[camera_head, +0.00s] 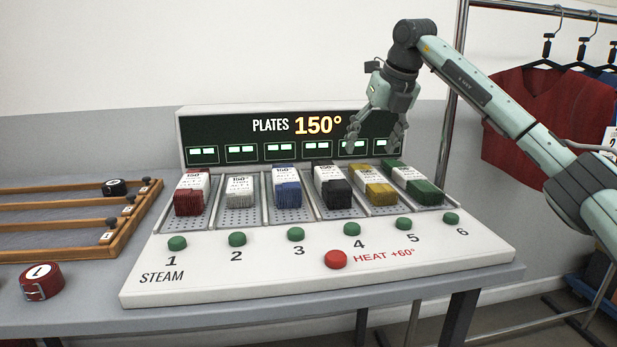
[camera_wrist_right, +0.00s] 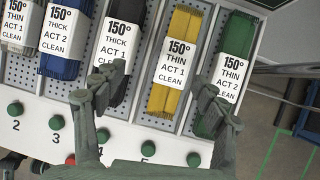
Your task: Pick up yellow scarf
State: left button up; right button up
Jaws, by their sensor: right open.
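The yellow scarf (camera_head: 380,195) lies folded in the fifth slot of the steam press, with a white paper band around it. In the right wrist view the yellow scarf (camera_wrist_right: 186,24) shows a band reading 150°, THIN, ACT 1, CLEAN. My right gripper (camera_head: 377,144) is open and empty, pointing down above the back of the press near this slot. In the right wrist view its fingers (camera_wrist_right: 159,80) spread to either side of the yellow scarf, overlapping the views of the black and green scarves. I cannot see any contact. My left gripper is out of view.
The black scarf (camera_head: 336,195) and green scarf (camera_head: 424,193) lie in the neighbouring slots. Green buttons and a red heat button (camera_head: 336,259) line the front. The display panel (camera_head: 270,125) stands behind. A clothes rack with a red garment (camera_head: 530,115) stands at right.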

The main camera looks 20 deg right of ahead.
aim_at(371, 176)
jog(key=d, duration=0.1)
jog(key=d+f+h, duration=0.1)
jog(key=shift+d+f+m, duration=0.3)
jog(key=shift+m, duration=0.1)
jog(key=x, duration=0.7)
jog(key=shift+s+a+f, duration=0.1)
jog(key=shift+s+a, duration=0.2)
jog(key=shift+a, duration=0.1)
jog(key=shift+c, duration=0.6)
jog(key=c, duration=1.2)
